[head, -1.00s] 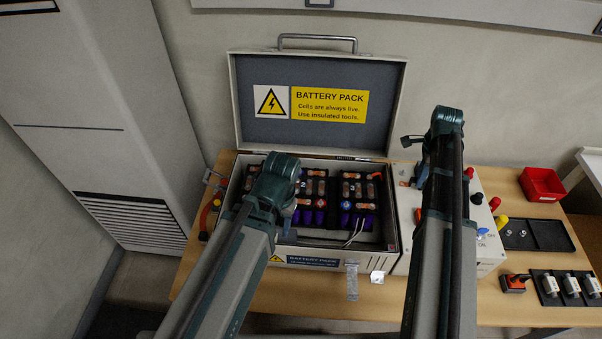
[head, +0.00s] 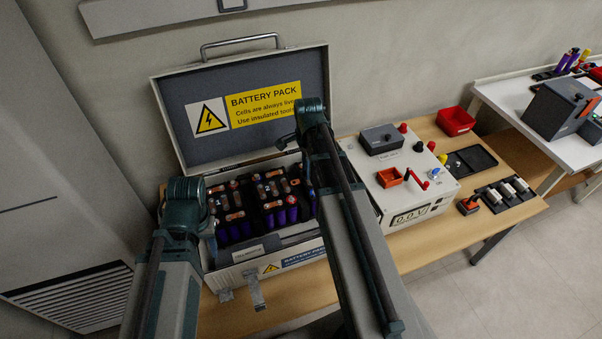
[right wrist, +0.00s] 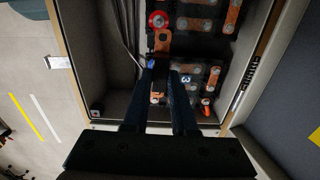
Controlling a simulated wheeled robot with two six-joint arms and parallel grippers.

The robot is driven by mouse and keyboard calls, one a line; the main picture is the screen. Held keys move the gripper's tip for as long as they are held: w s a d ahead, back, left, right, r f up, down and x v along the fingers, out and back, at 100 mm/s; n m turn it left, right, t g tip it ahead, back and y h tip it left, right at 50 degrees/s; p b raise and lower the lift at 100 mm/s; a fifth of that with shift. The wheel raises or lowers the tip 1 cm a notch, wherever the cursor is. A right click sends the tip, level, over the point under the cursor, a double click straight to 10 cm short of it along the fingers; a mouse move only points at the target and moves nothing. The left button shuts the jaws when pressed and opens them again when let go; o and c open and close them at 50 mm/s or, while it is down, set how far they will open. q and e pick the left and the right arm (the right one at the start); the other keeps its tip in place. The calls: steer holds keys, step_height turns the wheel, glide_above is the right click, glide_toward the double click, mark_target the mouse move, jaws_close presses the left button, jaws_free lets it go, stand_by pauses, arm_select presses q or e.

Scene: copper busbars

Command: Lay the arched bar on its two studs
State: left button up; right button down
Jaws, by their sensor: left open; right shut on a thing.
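In the right wrist view my right gripper (right wrist: 171,75) is shut on the arched bar (right wrist: 157,98), a dark-sleeved piece with copper showing below the sleeve. It is over the cell rows in the battery pack (right wrist: 112,110). Whether the bar touches its studs cannot be told, and the studs under it are hidden. In the head view the right arm crosses the right side of the pack (head: 300,255) and hides the right gripper's fingertips. My left gripper (head: 213,222) is open at the pack's left front, mostly hidden behind its own arm.
The pack's lid (head: 245,105) stands open behind it. A meter box (head: 400,185) with terminals and a red crank stands right of it. Farther right are a red bin (head: 455,121), a black tray (head: 470,161) and a black fuse holder (head: 505,190). The table's front right edge is clear.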

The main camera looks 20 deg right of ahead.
steer(key=shift+s+a+f, duration=0.1)
steer(key=shift+s+a, duration=0.2)
steer(key=shift+a, duration=0.45)
step_height(320, 180, down, 5)
steer(key=b, duration=0.5)
steer(key=shift+f, duration=0.1)
steer(key=shift+f+b, duration=0.8)
steer(key=shift+b, duration=0.15)
steer(key=shift+f, duration=0.25)
steer(key=c, duration=0.6)
jaws_free()
steer(key=shift+c, duration=0.2)
steer(key=shift+r, duration=0.15)
